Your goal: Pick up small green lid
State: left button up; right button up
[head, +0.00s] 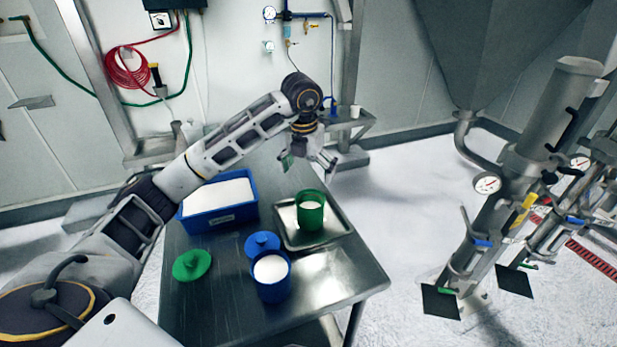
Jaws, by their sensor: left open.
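A round green lid (192,265) with a knob on top lies on the front left of the steel table (205,315). A green cup (311,213) with white powder in it stands on a metal tray (333,236). My left arm reaches over the table, and its gripper (309,160) is open above the back of the table, beyond the tray and well away from the green lid. A small dark green patch shows beside its left finger; I cannot tell what it is. My right gripper is not in view.
A blue bin (227,220) of white powder stands at the back left of the table. A blue cup (271,281) of powder and a blue lid (262,243) are right of the green lid. Steel pipework (500,210) stands at the right, beyond open floor.

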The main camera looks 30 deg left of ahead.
aim_at(192, 265)
jog(key=u, duration=2)
